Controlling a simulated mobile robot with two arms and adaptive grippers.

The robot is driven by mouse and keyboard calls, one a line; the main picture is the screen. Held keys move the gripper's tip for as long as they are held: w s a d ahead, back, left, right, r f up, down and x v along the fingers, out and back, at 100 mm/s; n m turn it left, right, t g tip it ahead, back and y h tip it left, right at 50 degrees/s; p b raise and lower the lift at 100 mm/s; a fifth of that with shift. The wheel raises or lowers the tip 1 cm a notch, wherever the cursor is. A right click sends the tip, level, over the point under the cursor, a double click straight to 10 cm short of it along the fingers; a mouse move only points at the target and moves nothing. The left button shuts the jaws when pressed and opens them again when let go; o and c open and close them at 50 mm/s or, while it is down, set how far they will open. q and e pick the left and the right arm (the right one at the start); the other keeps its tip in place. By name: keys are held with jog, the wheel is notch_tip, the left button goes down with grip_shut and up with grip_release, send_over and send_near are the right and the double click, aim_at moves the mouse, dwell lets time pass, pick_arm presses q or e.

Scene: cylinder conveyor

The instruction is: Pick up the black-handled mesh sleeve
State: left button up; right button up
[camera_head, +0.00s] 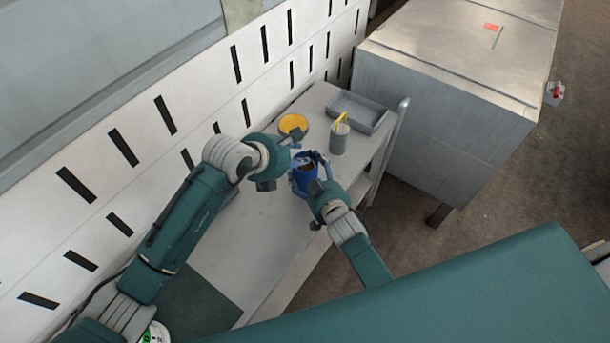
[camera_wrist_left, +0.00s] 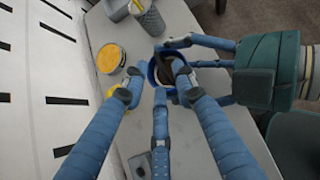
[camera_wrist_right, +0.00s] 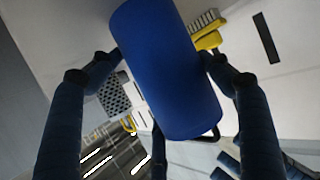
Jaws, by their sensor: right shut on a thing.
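A blue cylindrical container (camera_head: 304,180) is gripped by my right gripper (camera_head: 309,166) over the table; it also fills the middle of the right wrist view (camera_wrist_right: 165,65). In the left wrist view, a dark piece (camera_wrist_left: 165,70) shows inside the container's open top; it may be the black handle. A thin black loop (camera_wrist_right: 208,136) shows at the container's lower end in the right wrist view. I cannot make out the mesh sleeve itself.
A grey mesh cup (camera_head: 339,140) with a yellow thing in it, an orange-filled round dish (camera_head: 293,124) and a grey tray (camera_head: 362,112) stand at the far end of the white table (camera_head: 240,240). A slotted white wall (camera_head: 140,120) runs along the left.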

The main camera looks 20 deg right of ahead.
aim_at(305, 156)
pick_arm(q)
jog(key=shift+x, duration=1.85)
grip_shut()
jog(key=shift+d+r, duration=0.1)
jog(key=shift+r, duration=0.1)
